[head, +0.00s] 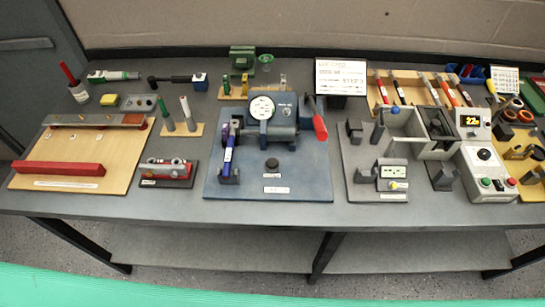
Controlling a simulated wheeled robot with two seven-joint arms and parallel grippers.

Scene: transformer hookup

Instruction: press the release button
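A black round knob or button (272,163) stands on the front of the blue base plate (305,185) at the middle of the table. Small white labels lie in front of it, too small to read. Behind it is a blue-grey machine (284,122) with a round dial (262,107) and a red-handled lever (319,124). A grey control box (490,172) at the right has a green button (486,182) and a red one (512,182). I cannot tell from the labels which is the release button. Neither gripper is in view.
A blue tool (228,150) stands in a holder left of the machine. A red and grey block (167,172) and a wooden board with a red bar (60,168) are further left. Grey fixtures (392,172) stand right. The table's front edge (270,212) is clear.

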